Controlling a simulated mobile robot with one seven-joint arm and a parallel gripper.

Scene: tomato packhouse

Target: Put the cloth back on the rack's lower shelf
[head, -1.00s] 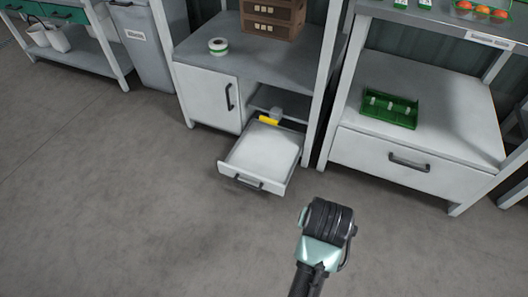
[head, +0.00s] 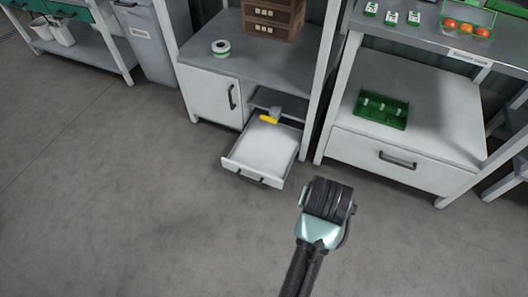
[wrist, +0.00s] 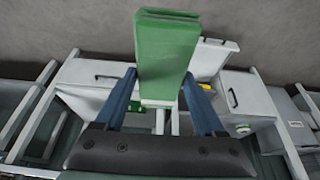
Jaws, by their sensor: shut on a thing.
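A green folded cloth (wrist: 167,60) is between the blue fingers of my gripper (wrist: 158,76) in the wrist view. The gripper is shut on it, and the cloth sticks out past the fingertips. In the head view my arm's end is over the floor in front of the cabinets; the fingers and cloth are hidden there. Two units have low shelves: a grey bench (head: 88,66) at the far left with white buckets on its lower shelf, and a dark shelf unit (head: 511,128) cut off at the right edge. I cannot tell which is the rack.
A cabinet (head: 209,97) has its drawer (head: 262,150) pulled out over the floor, with a yellow-handled tool (head: 270,119) behind it. To its right, a closed-drawer unit (head: 390,152) bears a green tray (head: 381,108). A grey bin (head: 150,45) stands left. The foreground floor is clear.

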